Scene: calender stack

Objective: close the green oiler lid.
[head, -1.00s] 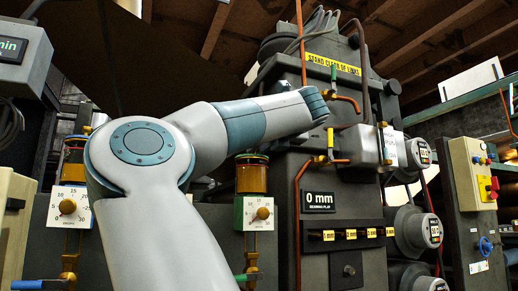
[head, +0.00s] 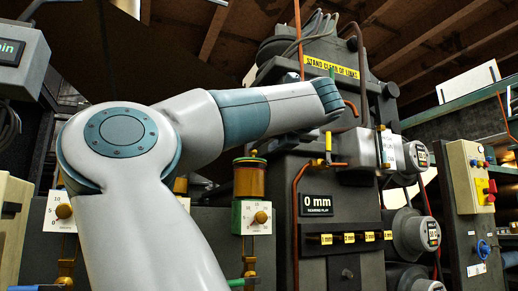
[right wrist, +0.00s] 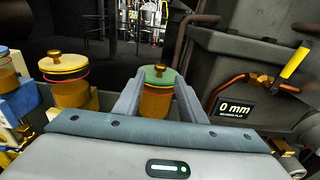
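The green oiler (right wrist: 157,100) shows in the right wrist view as an amber cup with a red ring. Its green lid (right wrist: 160,76), with a brass knob, lies across the top; I cannot tell if it is fully seated. My right gripper (right wrist: 157,84) is open, its fingers apart on the left and right of the oiler in this view. No contact is clear. In the head view an amber oiler (head: 250,180) stands above a green-edged dial panel (head: 252,217). My arm crosses that view, and its gripper fingers cannot be made out. My left gripper is not in view.
Another oiler with a cream lid (right wrist: 66,80) stands left in the right wrist view. A yellow-handled valve (right wrist: 292,62) and copper pipe are at right, by the "0 mm" display (right wrist: 234,108). The dark machine (head: 340,230) fills the right of the oiler in the head view.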

